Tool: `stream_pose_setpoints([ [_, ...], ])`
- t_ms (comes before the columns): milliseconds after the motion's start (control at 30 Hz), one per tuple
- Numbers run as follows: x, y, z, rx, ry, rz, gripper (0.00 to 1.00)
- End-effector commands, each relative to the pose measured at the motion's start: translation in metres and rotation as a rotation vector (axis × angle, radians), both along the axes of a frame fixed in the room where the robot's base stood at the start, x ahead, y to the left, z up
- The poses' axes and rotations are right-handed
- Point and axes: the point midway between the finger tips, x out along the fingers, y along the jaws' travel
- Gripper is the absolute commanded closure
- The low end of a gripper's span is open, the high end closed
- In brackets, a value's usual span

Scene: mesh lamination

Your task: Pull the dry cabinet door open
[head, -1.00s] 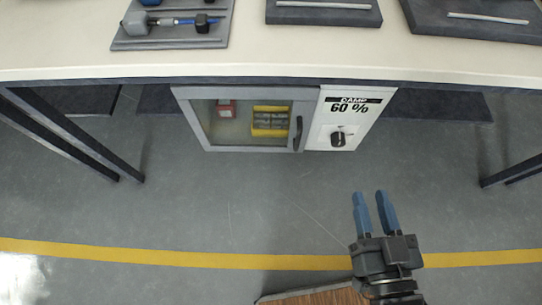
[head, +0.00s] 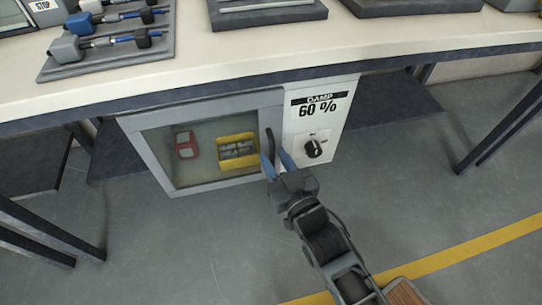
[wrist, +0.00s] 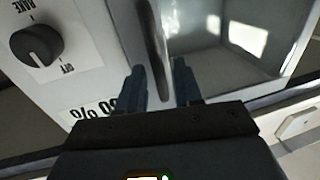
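The dry cabinet (head: 225,92) hangs under the bench. Its grey-framed glass door (head: 155,160) looks shut. The dark vertical handle (head: 270,142) is on the door's right side; it also shows in the wrist view (wrist: 155,45). My gripper (head: 277,163) is at the handle's lower part, and its blue fingers are apart. In the wrist view my gripper (wrist: 160,84) has one finger on each side of the handle's line, with gaps showing. Whether the fingertips touch the handle is not clear.
Right of the door, a white panel (head: 340,95) reads "DAMP 60 %" and carries a black knob (head: 314,148). A red item (head: 186,144) and a yellow bin (head: 222,160) show behind the glass. Bench legs stand at both sides. The floor (head: 190,240) before the cabinet is clear.

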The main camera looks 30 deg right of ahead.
Motion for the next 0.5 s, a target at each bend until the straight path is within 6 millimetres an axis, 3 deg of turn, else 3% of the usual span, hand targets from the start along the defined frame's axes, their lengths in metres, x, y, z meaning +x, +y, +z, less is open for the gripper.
stream_pose_setpoints([
  [200,0.018,-0.002,-0.001,0.000,0.001,0.000,0.65],
  [500,0.019,-0.002,0.000,0.000,0.002,0.000,0.66],
])
